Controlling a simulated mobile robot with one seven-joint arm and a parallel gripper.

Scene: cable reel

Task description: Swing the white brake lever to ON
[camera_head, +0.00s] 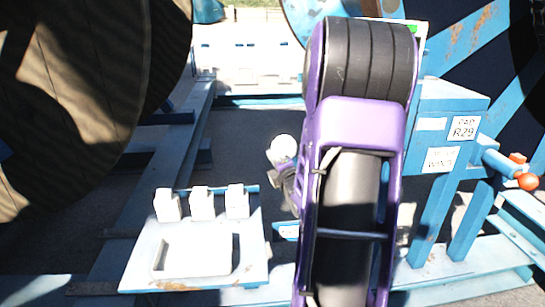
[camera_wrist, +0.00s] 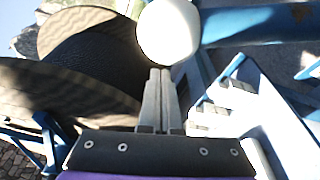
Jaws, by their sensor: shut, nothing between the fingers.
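A round white knob (camera_head: 284,146) stands left of my arm in the head view; I take it for the end of the brake lever. It also shows large at the top of the wrist view (camera_wrist: 168,32). My gripper (camera_wrist: 160,72) is shut and empty, with its fingertips just below the knob in that view. I cannot tell whether they touch it. In the head view, my gripper (camera_head: 283,178) is partly hidden behind my arm. The lever's shaft and any ON marking cannot be made out.
A pale panel (camera_head: 245,272) with a rectangular recess and three white blocks (camera_head: 202,204) is at lower left. A big wooden reel (camera_head: 75,100) fills the left. A blue frame with an R29 label (camera_head: 464,128) and an orange-knobbed handle (camera_head: 527,181) stand right of my arm.

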